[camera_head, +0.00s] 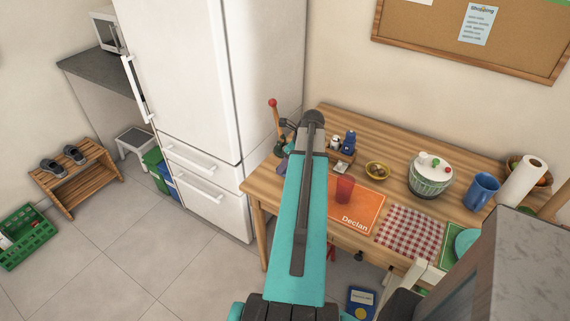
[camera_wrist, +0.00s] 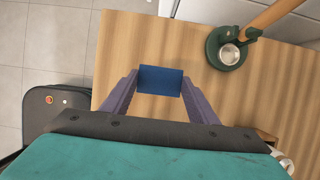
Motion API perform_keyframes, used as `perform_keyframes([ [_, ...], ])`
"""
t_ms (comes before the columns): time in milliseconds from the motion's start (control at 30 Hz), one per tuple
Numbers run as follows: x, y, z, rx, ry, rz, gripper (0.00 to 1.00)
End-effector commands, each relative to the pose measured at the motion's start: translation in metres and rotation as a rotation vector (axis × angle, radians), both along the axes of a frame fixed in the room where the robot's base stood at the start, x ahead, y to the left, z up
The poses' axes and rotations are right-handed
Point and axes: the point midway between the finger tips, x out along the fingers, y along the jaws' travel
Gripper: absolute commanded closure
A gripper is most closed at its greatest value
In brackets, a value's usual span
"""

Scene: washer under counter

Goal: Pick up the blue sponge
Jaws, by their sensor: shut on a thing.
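The blue sponge (camera_wrist: 160,80) shows in the wrist view as a dark blue block between the two purple fingers. My gripper (camera_wrist: 160,88) is shut on it, with a finger against each of its left and right sides. The wooden table top lies behind the sponge. Whether the sponge touches the table or hangs above it, I cannot tell. In the head view my arm reaches over the table's left end, and a bit of purple finger (camera_head: 281,167) shows beside it. The sponge cannot be made out there.
A green round stand with a wooden stick (camera_wrist: 228,50) is right of the sponge. On the table (camera_head: 268,187) are a red cup (camera_head: 345,189), an orange mat (camera_head: 366,214), a yellow bowl (camera_head: 377,170), a pot (camera_head: 430,180) and a blue mug (camera_head: 482,191). The fridge (camera_head: 190,80) stands left.

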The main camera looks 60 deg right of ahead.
Motion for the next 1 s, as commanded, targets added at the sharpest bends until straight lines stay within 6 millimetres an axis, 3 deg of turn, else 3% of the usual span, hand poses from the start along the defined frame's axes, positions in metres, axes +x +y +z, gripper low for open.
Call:
perform_keyframes([
  [600,-0.068,0.054,0.007,-0.001,0.0,-0.002,0.67],
  [900,-0.09,0.07,0.01,0.0,0.0,-0.002,0.67],
  [1000,-0.088,0.068,0.014,0.001,0.0,-0.001,0.67],
])
